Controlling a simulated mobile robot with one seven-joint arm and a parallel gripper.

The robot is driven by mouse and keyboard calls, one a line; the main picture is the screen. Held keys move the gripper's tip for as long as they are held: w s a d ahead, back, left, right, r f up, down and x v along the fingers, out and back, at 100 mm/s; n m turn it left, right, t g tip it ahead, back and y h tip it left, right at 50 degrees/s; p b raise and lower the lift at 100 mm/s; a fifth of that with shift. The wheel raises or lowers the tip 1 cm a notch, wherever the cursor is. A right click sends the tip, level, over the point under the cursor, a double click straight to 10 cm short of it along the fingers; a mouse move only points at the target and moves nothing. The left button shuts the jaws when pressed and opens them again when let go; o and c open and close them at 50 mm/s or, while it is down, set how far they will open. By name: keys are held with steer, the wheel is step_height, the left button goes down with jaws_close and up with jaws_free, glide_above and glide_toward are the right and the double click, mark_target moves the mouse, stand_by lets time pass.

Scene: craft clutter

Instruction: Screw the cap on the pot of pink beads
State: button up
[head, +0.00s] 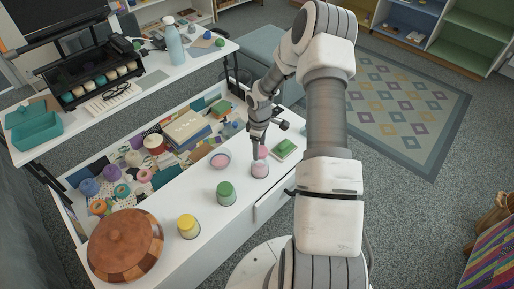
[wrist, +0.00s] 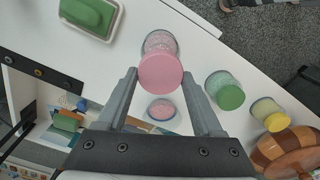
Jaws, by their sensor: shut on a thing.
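The pot of pink beads (head: 260,171) stands upright on the white worktop, a clear jar with pink contents. My gripper (head: 258,148) is above it and shut on a round pink cap (head: 263,152). In the wrist view the cap (wrist: 160,73) sits between the two fingertips (wrist: 160,75) and covers part of the pot (wrist: 160,42), whose far side shows beyond it. The cap is held over the pot, near its mouth. I cannot tell whether the cap touches the rim.
A small dish of pink beads (head: 220,161) lies left of the pot. A green-capped pot (head: 226,193), a yellow-capped pot (head: 188,227) and a wooden lidded bowl (head: 125,246) stand nearer. A green block in a pale dish (head: 284,148) is right. Craft clutter fills the area behind.

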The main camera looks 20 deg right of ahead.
steer(key=shift+f+b, duration=1.4)
steer(key=shift+f, duration=0.7)
steer(key=shift+f+b, duration=0.45)
steer(key=shift+f, duration=0.35)
steer(key=o, duration=1.3)
steer(key=shift+r, duration=0.1)
step_height(320, 180, up, 17)
steer(key=p, duration=0.5)
steer(key=shift+r+p, duration=0.15)
steer(key=shift+p, duration=0.15)
